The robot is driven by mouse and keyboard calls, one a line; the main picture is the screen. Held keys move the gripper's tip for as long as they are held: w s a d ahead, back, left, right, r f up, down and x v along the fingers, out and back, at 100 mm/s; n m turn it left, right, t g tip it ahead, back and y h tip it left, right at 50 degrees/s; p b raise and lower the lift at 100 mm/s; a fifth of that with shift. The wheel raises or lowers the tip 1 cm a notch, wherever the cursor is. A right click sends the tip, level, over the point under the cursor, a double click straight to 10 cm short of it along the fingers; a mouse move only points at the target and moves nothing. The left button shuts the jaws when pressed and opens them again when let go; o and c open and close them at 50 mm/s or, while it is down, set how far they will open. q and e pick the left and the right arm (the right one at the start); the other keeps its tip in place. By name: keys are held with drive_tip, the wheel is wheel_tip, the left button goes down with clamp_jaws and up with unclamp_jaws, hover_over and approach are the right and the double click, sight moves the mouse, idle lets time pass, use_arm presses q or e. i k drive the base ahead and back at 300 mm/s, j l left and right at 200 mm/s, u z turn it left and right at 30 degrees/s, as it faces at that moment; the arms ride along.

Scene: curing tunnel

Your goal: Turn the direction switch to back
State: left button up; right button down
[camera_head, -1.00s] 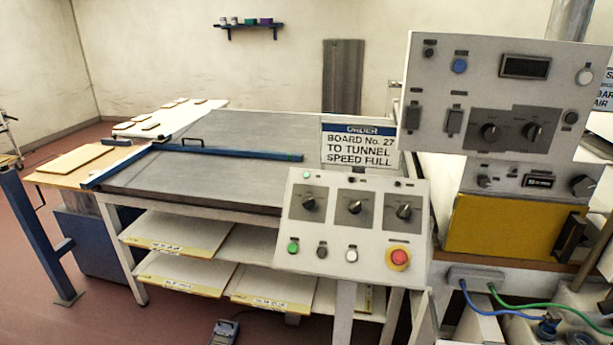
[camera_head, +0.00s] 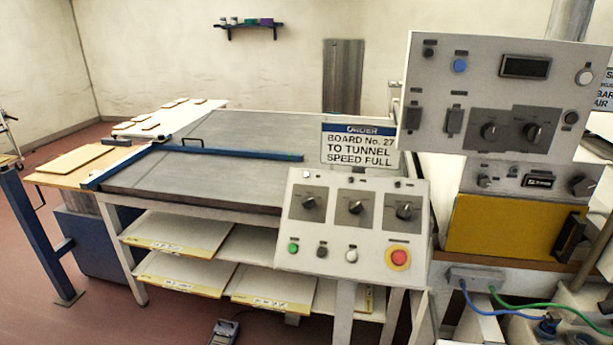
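A slanted white control panel (camera_head: 330,226) stands in front of the table. It carries three dark rotary switches in a row: a left one (camera_head: 309,203), a middle one (camera_head: 355,207) and a right one (camera_head: 404,211). Their labels are too small to read, so I cannot tell which is the direction switch or its setting. Below them are a green button (camera_head: 293,248), a dark button (camera_head: 322,250), a white button (camera_head: 351,255) and a red emergency stop (camera_head: 398,258) on yellow. Neither of my grippers is in view.
An order sign (camera_head: 358,145) reads "Board No. 27 to tunnel, speed full". A grey-topped table (camera_head: 220,170) with a blue bar (camera_head: 230,152) lies behind the panel. A larger control box (camera_head: 490,95) overhangs at the right. A foot pedal (camera_head: 224,332) is on the floor.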

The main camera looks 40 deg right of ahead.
sight(354, 207)
drive_tip(key=z, duration=1.5)
